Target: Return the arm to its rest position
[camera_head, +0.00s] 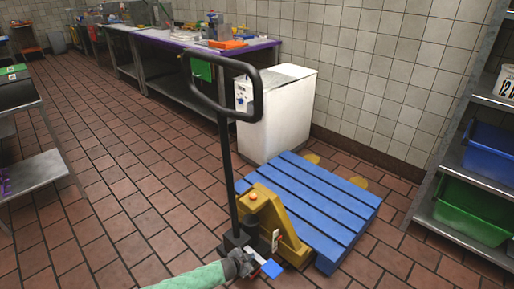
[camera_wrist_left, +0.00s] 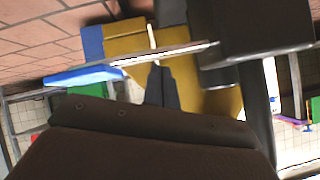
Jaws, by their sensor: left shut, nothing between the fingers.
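My left arm, in a pale green sleeve, comes in at the bottom of the head view. Its dark left gripper (camera_head: 258,267) is low in front of the yellow pallet jack (camera_head: 290,236), near the foot of its black handle. In the left wrist view the dark fingers (camera_wrist_left: 159,84) are together with nothing between them, and the jack's yellow body (camera_wrist_left: 132,45) is close beyond them. A small blue piece (camera_head: 272,268) shows beside the gripper; I cannot tell what it is or whether it touches. My right gripper is out of view.
The jack sits at a blue pallet (camera_head: 315,205). Behind stand a white cabinet (camera_head: 285,120) and a long metal table (camera_head: 190,42). A shelf with a blue bin (camera_head: 490,155) and a green bin (camera_head: 470,212) is on the right. The tiled floor at left is open.

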